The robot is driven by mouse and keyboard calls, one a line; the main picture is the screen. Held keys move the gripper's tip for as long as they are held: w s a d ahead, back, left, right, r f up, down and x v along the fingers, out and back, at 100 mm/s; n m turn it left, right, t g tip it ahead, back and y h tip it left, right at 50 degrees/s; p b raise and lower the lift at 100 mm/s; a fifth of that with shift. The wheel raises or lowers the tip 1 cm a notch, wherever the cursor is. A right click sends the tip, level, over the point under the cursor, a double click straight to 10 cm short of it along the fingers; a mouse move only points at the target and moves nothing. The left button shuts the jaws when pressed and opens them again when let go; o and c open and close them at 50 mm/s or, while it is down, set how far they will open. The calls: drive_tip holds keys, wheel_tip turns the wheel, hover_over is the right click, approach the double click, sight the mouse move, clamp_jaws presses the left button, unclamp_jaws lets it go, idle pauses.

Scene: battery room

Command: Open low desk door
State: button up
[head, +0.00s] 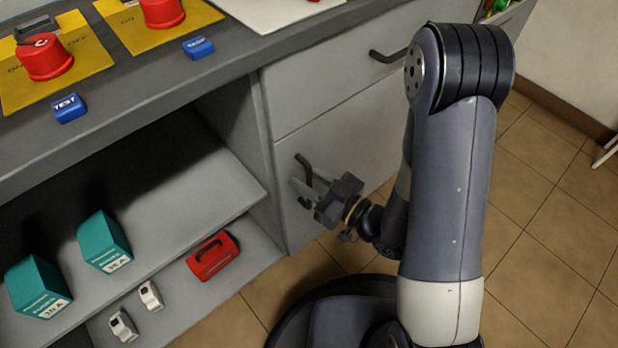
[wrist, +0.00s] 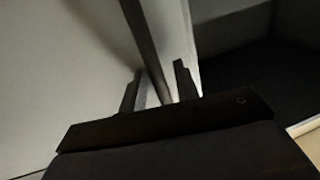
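The low desk door (head: 345,135) is a pale grey panel under a drawer front and looks shut. Its dark bar handle (head: 304,163) stands near the door's left edge. My gripper (head: 308,188) is at the lower part of this handle, with its fingers apart. In the wrist view, the handle (wrist: 142,40) runs down between the two fingers of my gripper (wrist: 158,88). A gap shows between the handle and the right finger; I cannot tell whether the left finger touches it. My wrist hides the handle's lower end there.
Open shelves left of the door hold teal boxes (head: 104,243), a red case (head: 212,256) and small white devices (head: 150,295). Red knobs on yellow plates (head: 110,75) and blue TEST blocks (head: 69,108) are on the desk top. Tiled floor (head: 545,200) is clear at right.

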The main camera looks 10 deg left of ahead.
clamp_jaws()
drive_tip(key=shift+d, duration=0.15)
idle(0.4)
